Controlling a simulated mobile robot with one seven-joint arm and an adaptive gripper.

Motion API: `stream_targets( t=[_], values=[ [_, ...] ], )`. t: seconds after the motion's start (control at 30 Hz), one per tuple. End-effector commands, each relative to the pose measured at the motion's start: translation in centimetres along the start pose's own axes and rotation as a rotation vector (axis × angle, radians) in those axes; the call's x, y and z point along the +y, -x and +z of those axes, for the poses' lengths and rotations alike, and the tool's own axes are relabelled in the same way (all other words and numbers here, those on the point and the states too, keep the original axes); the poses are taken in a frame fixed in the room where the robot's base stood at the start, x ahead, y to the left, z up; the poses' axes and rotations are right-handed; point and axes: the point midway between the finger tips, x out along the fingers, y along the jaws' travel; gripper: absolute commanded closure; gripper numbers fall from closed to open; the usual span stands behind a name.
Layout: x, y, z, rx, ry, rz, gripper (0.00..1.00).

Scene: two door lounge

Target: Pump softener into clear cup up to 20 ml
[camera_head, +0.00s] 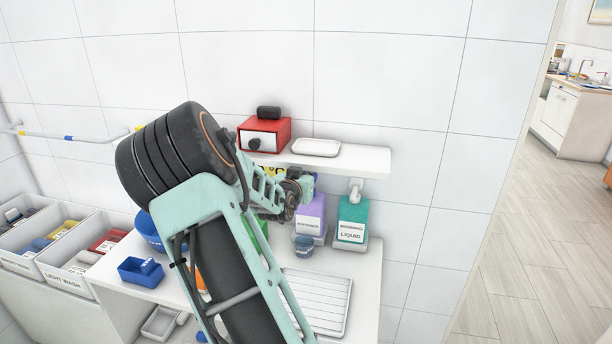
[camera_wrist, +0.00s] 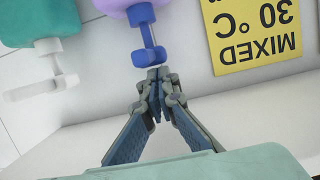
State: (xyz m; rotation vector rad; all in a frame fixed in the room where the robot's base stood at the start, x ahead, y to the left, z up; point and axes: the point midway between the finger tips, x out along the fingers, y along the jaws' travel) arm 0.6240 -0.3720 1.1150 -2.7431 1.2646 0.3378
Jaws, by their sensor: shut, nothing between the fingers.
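The softener dispenser is a purple bottle (camera_head: 311,213) with a small label, standing at the back of the counter under the wall shelf. In the wrist view, its purple body and blue pump (camera_wrist: 147,38) show at the top. A small bluish cup (camera_head: 303,244), seemingly the clear cup, stands in front of the bottle; its fill level cannot be made out. My gripper (camera_head: 294,188) is at pump height, just left of the pump. In the wrist view, the closed empty fingertips (camera_wrist: 159,74) are right by the end of the blue pump piece; contact cannot be told.
A teal washing liquid dispenser (camera_head: 352,219) with a white pump stands to the right. The shelf (camera_head: 362,158) overhead holds a red box (camera_head: 264,135) and a white tray (camera_head: 315,147). A ribbed white tray (camera_head: 320,300) lies in front. A yellow sign (camera_wrist: 250,32) is close by.

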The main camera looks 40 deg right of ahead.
Motion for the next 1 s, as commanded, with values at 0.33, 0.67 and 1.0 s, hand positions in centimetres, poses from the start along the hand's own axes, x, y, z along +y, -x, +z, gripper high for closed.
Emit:
stream_targets(
  t=[0.33,0.67,1.0],
  values=[
    [0.0,-0.5,2.1,-0.001,-0.001,0.000,1.00],
    [0.0,-0.4,2.2,-0.005,0.001,0.001,1.00],
    [0.1,-0.5,2.2,-0.008,0.001,0.001,1.00]
  ],
)
